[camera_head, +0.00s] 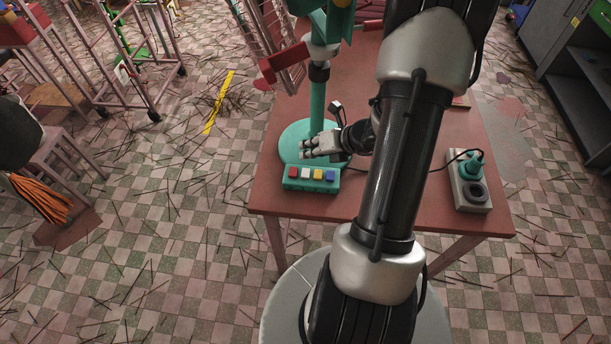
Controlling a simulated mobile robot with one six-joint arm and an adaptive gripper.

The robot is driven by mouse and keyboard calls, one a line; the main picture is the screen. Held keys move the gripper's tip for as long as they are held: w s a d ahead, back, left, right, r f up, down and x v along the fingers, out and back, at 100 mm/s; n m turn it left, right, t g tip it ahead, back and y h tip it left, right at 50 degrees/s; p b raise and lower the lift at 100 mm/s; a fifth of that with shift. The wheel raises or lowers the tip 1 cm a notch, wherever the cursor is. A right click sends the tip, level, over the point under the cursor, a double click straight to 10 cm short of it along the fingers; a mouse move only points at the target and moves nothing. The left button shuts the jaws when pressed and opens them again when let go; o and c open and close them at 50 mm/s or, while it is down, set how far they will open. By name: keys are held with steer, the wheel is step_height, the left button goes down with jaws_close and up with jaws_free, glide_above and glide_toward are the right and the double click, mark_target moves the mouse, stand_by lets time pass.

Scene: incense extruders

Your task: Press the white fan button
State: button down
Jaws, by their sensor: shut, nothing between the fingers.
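The white fan button (306,173) is the second from the left in a row on a teal control box (313,186). A red button (293,172) is on its left, a yellow button (318,174) and a blue button (330,175) on its right. The box stands at the front of the teal fan base (290,140) on a red table. My gripper (304,149) is shut and empty, its fingers pointing left. In the picture it lies just above the button row, in front of the fan pole (317,100). Its exact height over the box is unclear. The white button is unobstructed.
A socket block (478,206) with a teal plug (470,166) and a cable sits at the table's right. Bare red tabletop (300,205) lies before the box. The fan pole stands close to my gripper. Thin sticks litter the checkered floor.

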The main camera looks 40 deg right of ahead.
mark_target(308, 170)
steer(key=shift+f+b, duration=1.9)
steer(key=shift+f, duration=0.75)
steer(key=shift+f+b, duration=0.4)
steer(key=shift+f, duration=0.05)
steer(key=shift+f+b, duration=0.4)
steer(key=shift+f, duration=0.05)
steer(key=shift+r, duration=0.1)
steer(key=shift+r+p, duration=0.8)
steer(key=shift+p, duration=0.05)
step_height(308, 170, up, 5)
steer(key=p, duration=0.4)
steer(key=shift+r, duration=0.1)
